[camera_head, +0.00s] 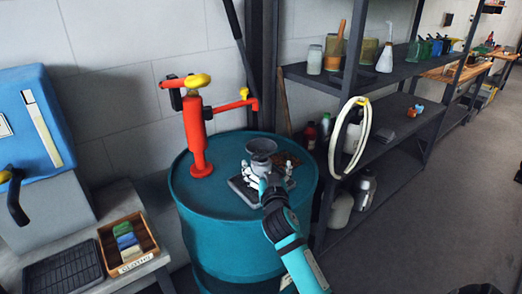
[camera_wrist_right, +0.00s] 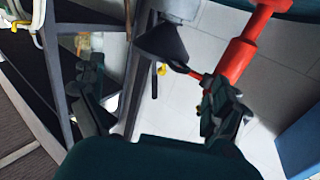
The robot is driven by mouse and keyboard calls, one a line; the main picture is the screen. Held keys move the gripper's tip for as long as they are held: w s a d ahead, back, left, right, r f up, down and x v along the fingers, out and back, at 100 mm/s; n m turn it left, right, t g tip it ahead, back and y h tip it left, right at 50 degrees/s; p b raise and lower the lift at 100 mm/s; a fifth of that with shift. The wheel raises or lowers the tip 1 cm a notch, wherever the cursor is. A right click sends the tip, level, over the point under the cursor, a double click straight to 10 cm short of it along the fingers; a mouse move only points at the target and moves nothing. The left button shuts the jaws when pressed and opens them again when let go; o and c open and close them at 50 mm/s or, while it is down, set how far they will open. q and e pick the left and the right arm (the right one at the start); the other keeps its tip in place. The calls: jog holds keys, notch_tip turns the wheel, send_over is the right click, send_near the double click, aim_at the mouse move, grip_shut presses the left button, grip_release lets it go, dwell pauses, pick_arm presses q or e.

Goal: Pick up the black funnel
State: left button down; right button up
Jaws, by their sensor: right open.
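The black funnel (camera_head: 261,146) shows in the head view as a dark grey, wide-mouthed cone above a dark tray (camera_head: 243,190) on top of the teal drum (camera_head: 240,236). Its lower part is hidden behind my right gripper (camera_head: 267,172). The right wrist view shows the funnel (camera_wrist_right: 160,46) as a dark cone between and beyond the spread fingers of my right gripper (camera_wrist_right: 157,88). That gripper is open and empty. I cannot tell from the head view whether it touches the funnel. My left gripper is not in view.
A red hand pump (camera_head: 196,135) with a yellow knob stands on the drum, left of the funnel. A dark shelf (camera_head: 375,88) with jars and a hanging white hose (camera_head: 345,150) is at right. A bench with a wooden box (camera_head: 143,233) is at left. The floor at right is clear.

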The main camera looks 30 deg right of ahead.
aim_at(263, 155)
jog(key=shift+p+x, duration=0.8)
jog(key=shift+x, duration=3.25)
jog(key=shift+a+f, duration=0.1)
jog(key=c, duration=1)
